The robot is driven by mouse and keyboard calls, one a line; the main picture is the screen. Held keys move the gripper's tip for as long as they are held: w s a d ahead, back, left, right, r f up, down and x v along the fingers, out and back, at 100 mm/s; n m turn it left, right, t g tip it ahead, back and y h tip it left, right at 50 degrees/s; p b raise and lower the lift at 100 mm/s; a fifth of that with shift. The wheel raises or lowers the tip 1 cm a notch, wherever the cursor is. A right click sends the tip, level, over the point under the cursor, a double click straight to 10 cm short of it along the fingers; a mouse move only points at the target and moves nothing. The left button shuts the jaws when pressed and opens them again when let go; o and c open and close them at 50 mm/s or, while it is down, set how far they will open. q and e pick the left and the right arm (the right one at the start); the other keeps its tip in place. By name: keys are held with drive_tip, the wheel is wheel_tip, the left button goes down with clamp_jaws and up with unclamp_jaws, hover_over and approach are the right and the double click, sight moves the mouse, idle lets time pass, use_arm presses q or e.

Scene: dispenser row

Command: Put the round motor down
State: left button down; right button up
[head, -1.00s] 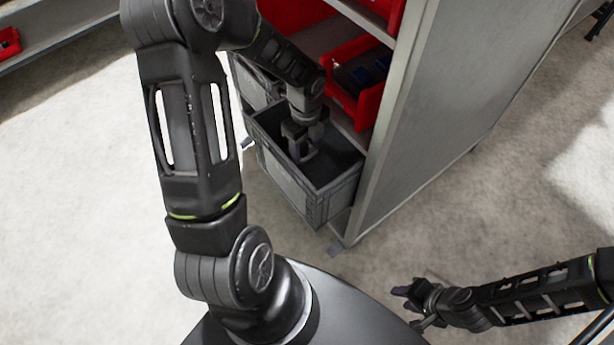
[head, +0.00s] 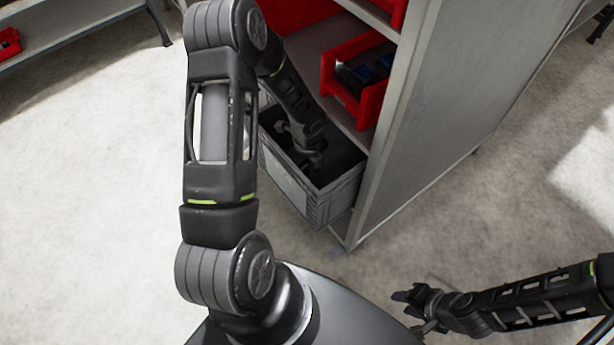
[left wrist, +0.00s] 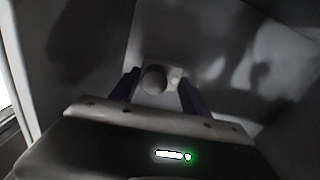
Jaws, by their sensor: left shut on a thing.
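My left gripper (head: 312,160) reaches down inside a grey crate (head: 316,207) on the lowest level of the shelf unit. In the left wrist view, its two dark fingers (left wrist: 157,92) are shut on the round motor (left wrist: 153,80), a small grey piece with a rounded end and a pale, squarish part behind it. The crate's grey walls surround it there. I cannot tell whether the motor touches the crate floor. In the head view my own arm and gripper hide the motor. My right gripper (head: 412,309) is low at the right, apart from the crate, with its fingers spread and empty.
A red bin (head: 352,103) with dark and blue pieces sits on the shelf above the crate. The shelf unit's grey side panel (head: 440,130) stands right of the crate. Pale floor (head: 110,200) is clear at the left.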

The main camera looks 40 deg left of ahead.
sight(307, 171)
use_arm(q)
drive_tip(key=shift+f, duration=1.1)
drive_tip(key=shift+f, duration=0.15)
drive_tip(key=shift+c, duration=2.4)
unclamp_jaws()
drive_tip(key=shift+r, duration=0.4)
wheel_tip(307, 171, up, 12)
drive_tip(key=shift+f+p, duration=0.25)
drive_tip(key=shift+p, duration=0.65)
